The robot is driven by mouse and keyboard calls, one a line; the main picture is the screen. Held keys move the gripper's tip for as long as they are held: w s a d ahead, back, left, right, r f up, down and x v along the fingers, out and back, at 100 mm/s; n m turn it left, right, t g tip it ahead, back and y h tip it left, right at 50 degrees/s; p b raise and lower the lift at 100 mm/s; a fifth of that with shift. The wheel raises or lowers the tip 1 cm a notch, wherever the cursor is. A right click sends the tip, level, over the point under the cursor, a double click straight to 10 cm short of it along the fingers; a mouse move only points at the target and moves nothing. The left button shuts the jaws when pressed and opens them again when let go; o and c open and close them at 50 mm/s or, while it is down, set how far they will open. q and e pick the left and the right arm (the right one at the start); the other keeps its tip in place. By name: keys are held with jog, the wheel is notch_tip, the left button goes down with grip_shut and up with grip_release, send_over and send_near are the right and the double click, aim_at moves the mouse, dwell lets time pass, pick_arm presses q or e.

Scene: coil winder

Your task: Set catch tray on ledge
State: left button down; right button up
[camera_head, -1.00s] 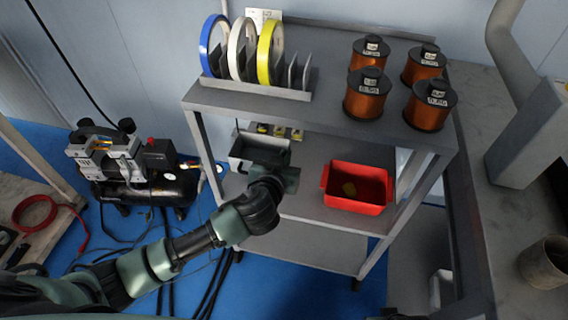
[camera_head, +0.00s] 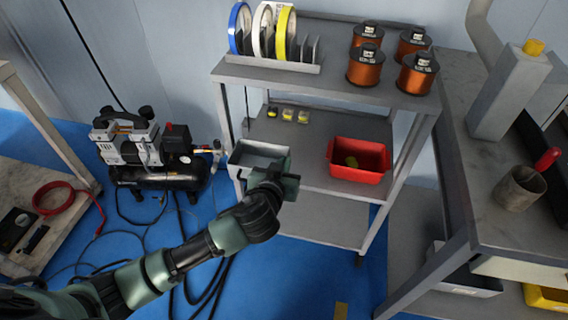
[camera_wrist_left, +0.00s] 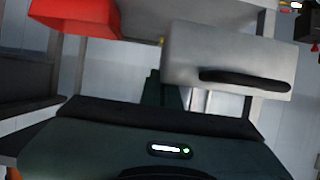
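The catch tray appears to be the open grey tray (camera_head: 237,171) at the left front corner of the shelf cart's middle shelf. It seems to jut out past the shelf's left edge. My left gripper (camera_head: 284,184) is at the tray's near right side and appears shut on its wall; the fingertips are hidden. In the left wrist view the tray (camera_wrist_left: 225,55) is a pale box with a dark slot-like handle, just beyond the gripper (camera_wrist_left: 165,90). My right gripper is not in view. I cannot tell which surface is the ledge.
A red bin (camera_head: 360,174) and several small yellow-topped pieces (camera_head: 288,115) are on the middle shelf (camera_head: 315,150). Reels and copper coils (camera_head: 365,68) fill the top shelf. A compressor (camera_head: 150,160) stands left. A workbench with a cup (camera_head: 519,188) is at right.

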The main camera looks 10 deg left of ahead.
pick_arm(q)
jog(key=s+a+r, duration=0.2)
jog(key=r, duration=0.6)
jog(key=s+a+r, duration=0.2)
jog(key=a+r, duration=0.1)
jog(key=r, duration=0.4)
jog(key=s+a+r, duration=0.2)
jog(key=a+r, duration=0.1)
jog(key=r, duration=0.5)
jog(key=shift+r, duration=0.35)
